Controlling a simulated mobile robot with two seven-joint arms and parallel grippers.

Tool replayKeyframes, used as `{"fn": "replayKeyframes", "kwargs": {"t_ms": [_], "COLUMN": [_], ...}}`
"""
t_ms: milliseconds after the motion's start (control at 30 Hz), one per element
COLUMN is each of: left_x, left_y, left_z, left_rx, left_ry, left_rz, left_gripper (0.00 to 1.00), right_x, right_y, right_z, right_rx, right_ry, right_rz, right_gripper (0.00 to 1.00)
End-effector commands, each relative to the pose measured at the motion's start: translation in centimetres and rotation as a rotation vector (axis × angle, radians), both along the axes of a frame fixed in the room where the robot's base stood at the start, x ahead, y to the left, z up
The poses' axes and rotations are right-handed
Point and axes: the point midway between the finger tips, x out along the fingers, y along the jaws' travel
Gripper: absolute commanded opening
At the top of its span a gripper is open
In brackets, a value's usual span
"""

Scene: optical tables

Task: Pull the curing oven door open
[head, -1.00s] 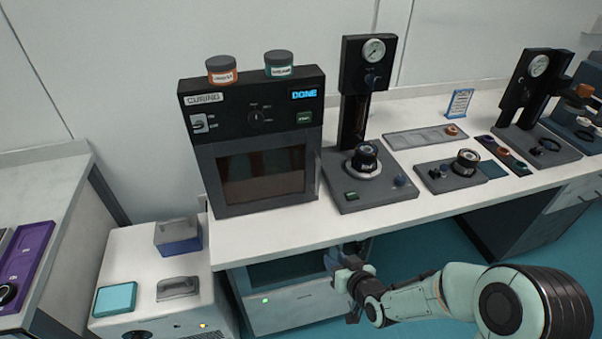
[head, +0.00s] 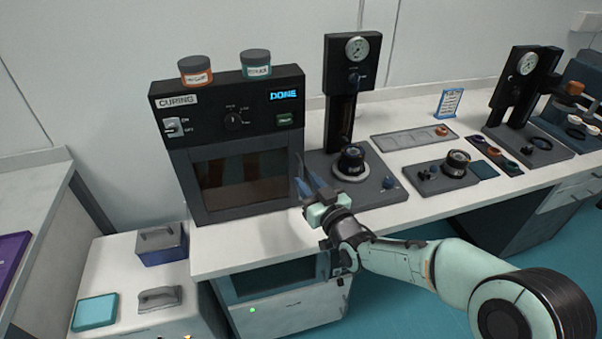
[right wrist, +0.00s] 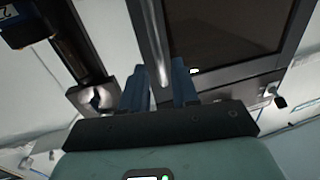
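The curing oven (head: 205,128) stands on the white counter with its lit "DONE" display. Its dark-windowed door (head: 238,178) looks shut. My right gripper (head: 302,178) is at the door's right edge, pointing toward the oven. In the right wrist view, the gripper (right wrist: 159,85) is open, with its two blue fingers apart. A silver vertical bar, the door handle (right wrist: 154,42), runs down between the fingers beside the dark window. Small gaps seem to show on both sides; I cannot tell about contact. The handle is mostly hidden in the head view. My left gripper is not in view.
Two jars, orange-labelled (head: 195,71) and teal-labelled (head: 256,64), stand on the oven. A gauge press (head: 341,105) stands close on the right, near my gripper. The white counter's front edge (head: 225,262) runs below. A lower white unit (head: 120,270) is at the left.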

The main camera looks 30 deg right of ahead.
Motion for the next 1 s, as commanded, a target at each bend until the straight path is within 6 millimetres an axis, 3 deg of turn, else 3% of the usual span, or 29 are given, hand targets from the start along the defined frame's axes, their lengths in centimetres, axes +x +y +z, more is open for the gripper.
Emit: {"fn": "replayKeyframes", "kwargs": {"t_ms": [100, 233, 600, 633, 700, 733, 1000], "left_x": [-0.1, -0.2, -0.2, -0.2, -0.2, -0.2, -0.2], "left_y": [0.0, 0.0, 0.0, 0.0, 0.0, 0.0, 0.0], "left_z": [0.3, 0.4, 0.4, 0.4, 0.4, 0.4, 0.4], "left_rx": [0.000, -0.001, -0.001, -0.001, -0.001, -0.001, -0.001], "left_ry": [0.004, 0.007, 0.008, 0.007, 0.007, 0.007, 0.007], "left_rz": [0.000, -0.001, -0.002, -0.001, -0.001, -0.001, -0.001], "left_gripper": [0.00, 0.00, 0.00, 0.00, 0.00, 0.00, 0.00], "right_x": [2.0, 3.3, 3.9, 3.9, 3.9, 3.9, 3.9], "right_y": [0.0, -0.1, -0.1, -0.1, -0.1, -0.1, -0.1], "right_z": [0.0, 0.0, 0.0, 0.0, 0.0, 0.0, 0.0], "right_rx": [0.000, 0.001, 0.000, 0.000, 0.000, 0.000, 0.000], "right_ry": [0.000, 0.001, 0.001, 0.001, 0.001, 0.001, 0.001], "right_rz": [0.002, 0.001, 0.001, 0.001, 0.001, 0.001, 0.000], "right_gripper": [0.30, 0.30, 0.30, 0.26, 0.04, 0.00, 0.00]}}
